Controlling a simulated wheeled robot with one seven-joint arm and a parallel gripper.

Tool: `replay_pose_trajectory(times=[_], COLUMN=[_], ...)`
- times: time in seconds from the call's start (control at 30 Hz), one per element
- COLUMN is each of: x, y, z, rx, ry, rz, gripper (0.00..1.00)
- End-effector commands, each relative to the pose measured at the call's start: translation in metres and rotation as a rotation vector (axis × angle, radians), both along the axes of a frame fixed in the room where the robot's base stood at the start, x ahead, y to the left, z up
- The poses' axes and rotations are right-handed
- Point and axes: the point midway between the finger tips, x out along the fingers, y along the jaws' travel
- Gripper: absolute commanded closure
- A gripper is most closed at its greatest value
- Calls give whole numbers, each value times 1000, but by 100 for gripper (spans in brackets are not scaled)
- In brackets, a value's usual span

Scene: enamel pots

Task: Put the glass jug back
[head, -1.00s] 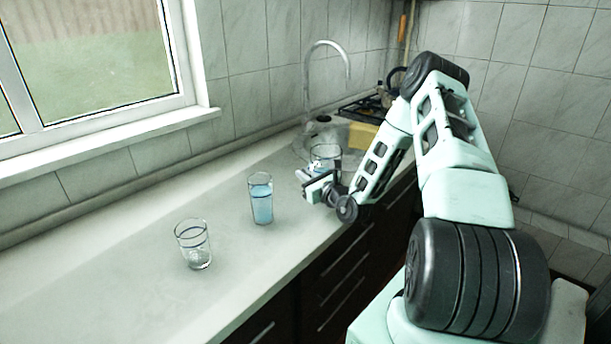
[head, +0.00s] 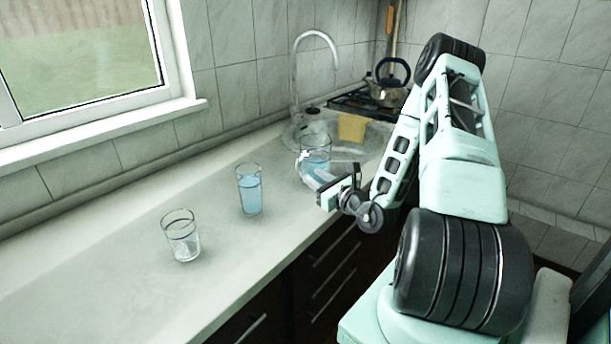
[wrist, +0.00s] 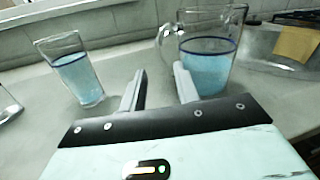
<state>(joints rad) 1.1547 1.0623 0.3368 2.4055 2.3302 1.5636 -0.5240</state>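The glass jug (head: 316,147) holds blue water and stands upright on the counter in front of the sink. In the wrist view the jug (wrist: 207,72) is just beyond my fingers, with its handle on its left side. My gripper (head: 316,178) is low over the counter, on the near side of the jug. In the wrist view my gripper (wrist: 160,75) has its two fingers apart with nothing held between them. The handle's lower end appears just past the right fingertip; I cannot tell whether they touch.
A tall glass of blue water (head: 249,190) and a nearly clear glass (head: 181,236) stand to the left on the counter. Behind are a curved tap (head: 316,36), a yellow cloth (head: 352,127) at the sink, and a kettle (head: 386,92) on the hob.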

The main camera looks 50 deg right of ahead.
Motion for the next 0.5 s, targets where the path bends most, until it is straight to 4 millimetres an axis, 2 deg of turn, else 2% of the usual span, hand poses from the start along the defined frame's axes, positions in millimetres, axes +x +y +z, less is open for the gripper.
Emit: replay_pose_trajectory(times=[0.13,0.33,0.37,0.43,0.47,0.5], x=[-15,-16,-13,-2,4,11], y=[1,9,15,42,59,86], z=[-1,4,7,18,25,35], rx=[-1,-5,-8,-23,-33,-48], ry=[0,-5,-9,-22,-29,-38], rz=[-1,27,52,157,223,327], gripper=[69,69,69,69,69,69])
